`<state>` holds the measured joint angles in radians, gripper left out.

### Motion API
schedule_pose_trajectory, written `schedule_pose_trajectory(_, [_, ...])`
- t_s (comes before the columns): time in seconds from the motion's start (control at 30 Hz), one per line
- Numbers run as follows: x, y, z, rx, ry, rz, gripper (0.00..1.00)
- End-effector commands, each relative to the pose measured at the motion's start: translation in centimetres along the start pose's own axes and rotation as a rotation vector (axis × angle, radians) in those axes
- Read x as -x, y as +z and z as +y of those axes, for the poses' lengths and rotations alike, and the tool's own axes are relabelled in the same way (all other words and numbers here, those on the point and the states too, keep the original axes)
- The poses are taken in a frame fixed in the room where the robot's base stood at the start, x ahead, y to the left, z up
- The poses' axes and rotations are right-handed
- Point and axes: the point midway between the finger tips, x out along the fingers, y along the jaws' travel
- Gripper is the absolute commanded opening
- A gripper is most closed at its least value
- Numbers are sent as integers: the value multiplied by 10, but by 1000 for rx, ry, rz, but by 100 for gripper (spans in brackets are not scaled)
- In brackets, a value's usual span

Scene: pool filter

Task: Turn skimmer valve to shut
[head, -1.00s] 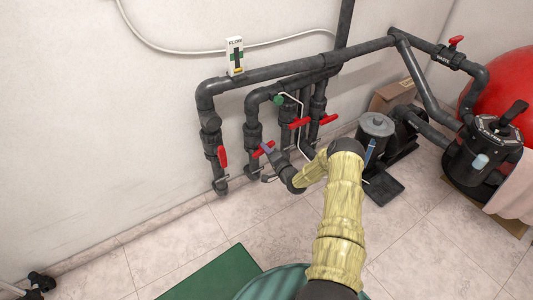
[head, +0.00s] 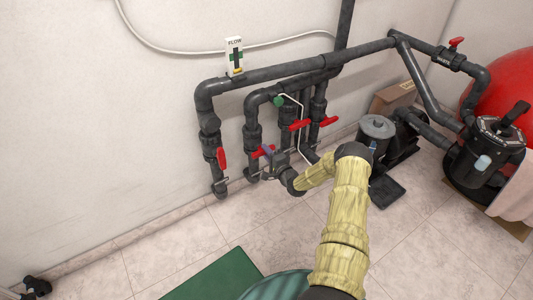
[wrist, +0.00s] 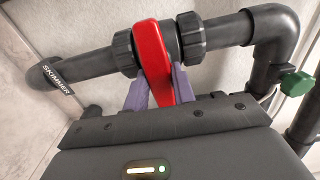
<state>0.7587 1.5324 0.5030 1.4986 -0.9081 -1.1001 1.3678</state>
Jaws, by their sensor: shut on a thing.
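In the wrist view the handle lies nearly across the pipe, slightly tilted. My gripper (wrist: 160,92) is shut on the handle, with one purple finger on each side. The finger tips are partly hidden behind the handle. In the head view my gripper (head: 268,151) is at the second upright pipe from the left. Only part of the red handle (head: 257,154) shows there, beside my gripper.
Another red-handled valve (head: 221,158) stands just left, and two more red handles (head: 299,125) (head: 329,121) are to the right. A green knob (wrist: 297,84) is on the neighbouring pipe. The pump (head: 377,130) stands to the right. Floor in front is clear beside a green mat (head: 215,275).

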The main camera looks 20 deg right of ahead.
Motion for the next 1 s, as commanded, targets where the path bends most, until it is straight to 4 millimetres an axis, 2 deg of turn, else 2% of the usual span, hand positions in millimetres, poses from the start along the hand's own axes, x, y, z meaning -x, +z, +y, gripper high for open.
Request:
schedule_pose_trajectory(0.03, [1, 0, 2, -4, 4, 1, 27])
schedule_pose_trajectory(0.13, [1, 0, 2, -3, 3, 1, 47])
schedule_pose_trajectory(0.43, [1, 0, 0, -1, 1, 1, 47])
schedule_pose_trajectory(0.57, [8, -1, 0, -1, 2, 1, 47])
schedule_pose_trajectory(0.77, [37, -1, -2, -3, 4, 2, 47])
schedule_pose_trajectory(1.0, [85, -1, -2, -4, 4, 3, 47])
